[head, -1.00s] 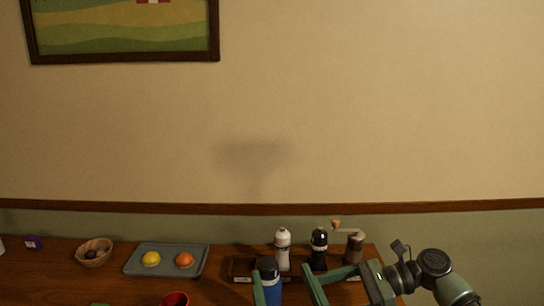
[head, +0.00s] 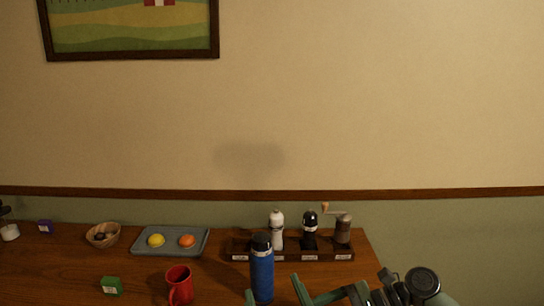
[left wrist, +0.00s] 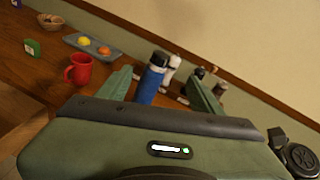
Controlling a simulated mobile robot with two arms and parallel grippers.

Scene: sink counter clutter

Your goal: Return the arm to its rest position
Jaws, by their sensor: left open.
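My left gripper (head: 273,289) is at the bottom of the head view, its arm showing at the right; its green fingers are spread. In the left wrist view the fingers (left wrist: 163,92) are apart and grip nothing. A blue bottle with a dark cap (head: 262,275) stands upright on the counter. It shows between the fingers in the left wrist view (left wrist: 150,84), with a gap to the right finger. I cannot tell whether it is between the fingertips or just beyond them. My right gripper is not in view.
A dark wooden rack (head: 238,251) behind the bottle holds a white bottle (head: 277,232), a black bottle (head: 310,240) and a grinder (head: 343,230). Left are a red mug (head: 179,287), a green box (head: 111,286), a grey tray (head: 172,234) with yellow and orange fruit, and a basket (head: 103,236).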

